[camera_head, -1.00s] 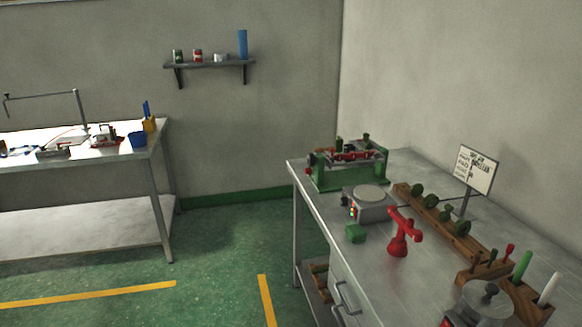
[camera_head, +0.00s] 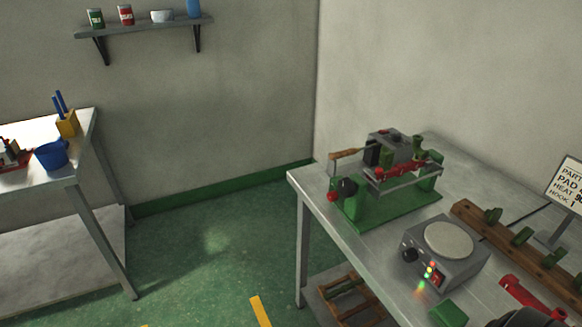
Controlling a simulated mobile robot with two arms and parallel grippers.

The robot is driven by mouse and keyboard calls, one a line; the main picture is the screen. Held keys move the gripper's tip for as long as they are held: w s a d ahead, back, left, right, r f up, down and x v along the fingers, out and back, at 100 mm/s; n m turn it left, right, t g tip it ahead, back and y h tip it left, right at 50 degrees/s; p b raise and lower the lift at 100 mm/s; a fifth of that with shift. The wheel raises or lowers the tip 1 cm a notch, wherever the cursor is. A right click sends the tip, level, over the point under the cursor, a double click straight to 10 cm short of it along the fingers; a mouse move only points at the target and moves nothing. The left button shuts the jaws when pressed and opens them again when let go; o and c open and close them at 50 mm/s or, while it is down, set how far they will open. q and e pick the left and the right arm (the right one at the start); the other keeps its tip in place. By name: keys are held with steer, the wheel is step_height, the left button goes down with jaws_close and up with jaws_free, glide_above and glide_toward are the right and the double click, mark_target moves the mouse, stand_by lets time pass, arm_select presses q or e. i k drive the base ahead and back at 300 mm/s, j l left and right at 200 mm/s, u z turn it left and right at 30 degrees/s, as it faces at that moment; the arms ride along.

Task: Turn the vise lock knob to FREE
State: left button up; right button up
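A green-based bench machine (camera_head: 385,200) stands at the far left of the right-hand metal table. It has a grey block on top, a red horizontal part, and a wooden-handled lever on the left. I cannot tell whether either is the vise lock knob, and no FREE marking is readable. A red tool (camera_head: 530,297) is cut off at the lower right, with a dark round shape by it. Neither gripper is clearly in view.
A grey hot plate unit (camera_head: 445,252) with lit lights sits before the machine. Beside it are a green block (camera_head: 449,313), a wooden rack (camera_head: 510,245) and a sign (camera_head: 567,185). Another table (camera_head: 80,172) stands left. Green floor (camera_head: 215,250) lies clear between the tables.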

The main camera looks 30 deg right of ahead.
mark_target(332, 196)
steer(key=i+j, duration=0.1)
steer(key=i, duration=2.1)
steer(key=i+z, duration=0.1)
steer(key=z, duration=0.7)
steer(key=i+z, duration=0.15)
steer(key=z, duration=0.25)
steer(key=i+j+z, duration=0.1)
steer(key=z, duration=0.3)
steer(key=j+z, duration=0.1)
steer(key=z, duration=0.3)
